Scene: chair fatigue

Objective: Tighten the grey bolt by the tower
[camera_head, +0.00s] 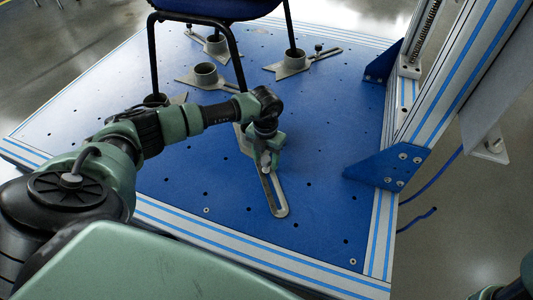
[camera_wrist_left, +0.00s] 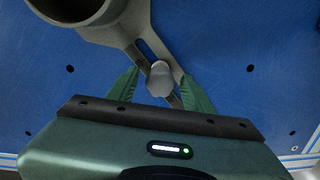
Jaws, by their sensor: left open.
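A grey bolt (camera_wrist_left: 160,80) sits in the slot of a metal clamp plate in the wrist view. My left gripper (camera_wrist_left: 160,88) is open, with one green finger on each side of the bolt and a gap on both sides. In the head view, my left gripper (camera_head: 268,166) points down over the slotted plate (camera_head: 277,199), whose rounded end shows in front of it. The bolt is mostly hidden there by the gripper. The aluminium tower (camera_head: 455,75) with blue stripes stands to the right. My right gripper is not clearly visible.
A chair (camera_head: 215,8) stands on the blue platform (camera_head: 210,230), its legs by round metal cups. Another slotted plate (camera_head: 325,53) with a bolt lies farther back, closer to the tower. A blue bracket (camera_head: 385,168) braces the tower's foot. The platform's front area is clear.

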